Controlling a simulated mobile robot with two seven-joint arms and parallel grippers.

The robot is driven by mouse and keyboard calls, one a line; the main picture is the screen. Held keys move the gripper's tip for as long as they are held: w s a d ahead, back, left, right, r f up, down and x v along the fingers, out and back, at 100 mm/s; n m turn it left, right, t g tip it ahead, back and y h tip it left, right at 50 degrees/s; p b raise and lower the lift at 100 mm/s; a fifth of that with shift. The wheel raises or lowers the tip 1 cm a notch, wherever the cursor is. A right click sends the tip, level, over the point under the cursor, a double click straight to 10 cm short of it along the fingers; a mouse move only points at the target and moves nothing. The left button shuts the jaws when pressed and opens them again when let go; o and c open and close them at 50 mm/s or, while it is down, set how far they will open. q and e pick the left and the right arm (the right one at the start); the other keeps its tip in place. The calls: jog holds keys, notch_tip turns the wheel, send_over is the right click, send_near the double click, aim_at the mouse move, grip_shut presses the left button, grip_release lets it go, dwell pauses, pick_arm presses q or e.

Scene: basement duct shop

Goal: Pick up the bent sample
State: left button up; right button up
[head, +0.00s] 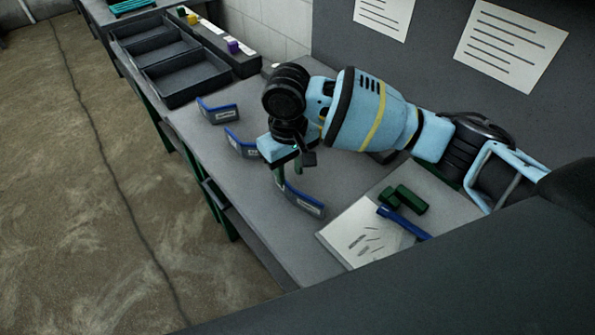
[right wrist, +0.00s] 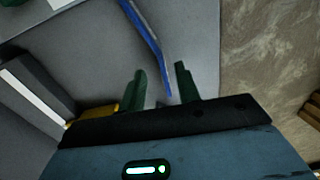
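Three blue bent strips with white labels lie on the grey bench in the head view: a far one (head: 218,112), a middle one (head: 240,147) and a near one (head: 305,204). My right gripper (head: 289,170) points down over the bench, by the upper end of the near strip. In the right wrist view its green fingers (right wrist: 162,84) are apart. A blue bent strip (right wrist: 151,42) shows there, its lower end appearing between the fingertips; I cannot tell the height gap. My left gripper is not in view.
Dark trays (head: 185,75) and a long box with coloured blocks (head: 215,42) stand at the back left. Nearer lie a white sheet (head: 355,235), green blocks (head: 410,200) and a blue tool (head: 404,223). A dark wall board rises behind the bench.

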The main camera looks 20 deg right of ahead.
aim_at(290, 186)
jog(key=shift+w+d, duration=0.1)
jog(key=shift+f, duration=1.25)
jog(key=shift+f+b, duration=0.35)
jog(key=shift+f, duration=2.2)
grip_shut()
